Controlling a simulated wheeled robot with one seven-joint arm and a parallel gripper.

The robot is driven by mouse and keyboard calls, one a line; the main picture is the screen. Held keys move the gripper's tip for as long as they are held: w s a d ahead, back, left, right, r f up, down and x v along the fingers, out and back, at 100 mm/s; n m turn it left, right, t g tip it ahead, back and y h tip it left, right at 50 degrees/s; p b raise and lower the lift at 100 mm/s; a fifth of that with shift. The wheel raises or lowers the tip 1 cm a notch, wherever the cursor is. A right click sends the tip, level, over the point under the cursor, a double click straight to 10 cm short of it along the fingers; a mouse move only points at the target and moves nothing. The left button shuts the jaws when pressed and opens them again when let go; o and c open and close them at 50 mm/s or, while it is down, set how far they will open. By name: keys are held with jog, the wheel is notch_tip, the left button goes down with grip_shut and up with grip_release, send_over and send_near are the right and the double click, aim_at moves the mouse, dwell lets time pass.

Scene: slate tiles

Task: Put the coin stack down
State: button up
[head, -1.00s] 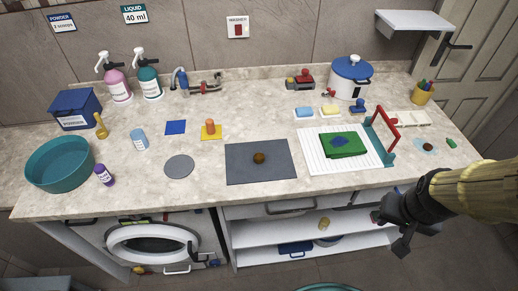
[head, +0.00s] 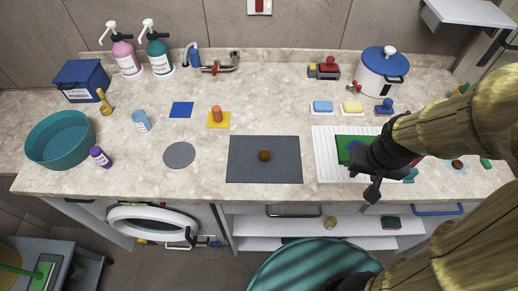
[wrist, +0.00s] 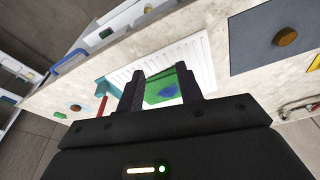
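A small brown round stack (head: 265,155), which looks like the coin stack, rests on the dark grey mat (head: 245,172) in the middle of the counter. It also shows in the wrist view (wrist: 286,36), with bare mat around it. My gripper (head: 371,176) is right of the mat, above the white ribbed drainboard (head: 325,171). In the wrist view, its two fingers (wrist: 160,80) stand apart with nothing between them. Beyond them shows a green cloth (wrist: 156,93) with a blue patch, which my gripper partly hides in the head view.
A yellow square with an orange peg (head: 217,115) and a grey disc (head: 179,155) lie left of the mat. Sponges (head: 322,107), a white pot (head: 382,75) and a red-topped block (head: 325,69) stand behind. A teal basin (head: 275,265) is below the counter front.

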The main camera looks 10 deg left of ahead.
jog(key=shift+o, duration=0.2)
jog(key=o, duration=0.3)
jog(key=shift+r, duration=0.1)
jog(key=shift+o, duration=0.5)
jog(key=shift+w+a+r, duration=0.15)
jog(key=shift+a, duration=0.1)
jog(key=w+a+r+g+p, duration=0.1)
jog(key=w+a+r+p, duration=0.1)
jog(key=a, duration=0.6)
jog(key=w+a+r+m+p, duration=0.1)
jog(key=w+a+r+p, duration=0.1)
jog(key=a, duration=0.6)
jog(key=w+a+r+g+p, duration=0.1)
jog(key=w+a+r+p, duration=0.1)
jog(key=a, duration=0.7)
jog(key=shift+w+r+m+g+p, duration=0.3)
jog(key=shift+w+r+m+p, duration=0.1)
jog(key=shift+p, duration=0.5)
jog(key=shift+a, duration=0.1)
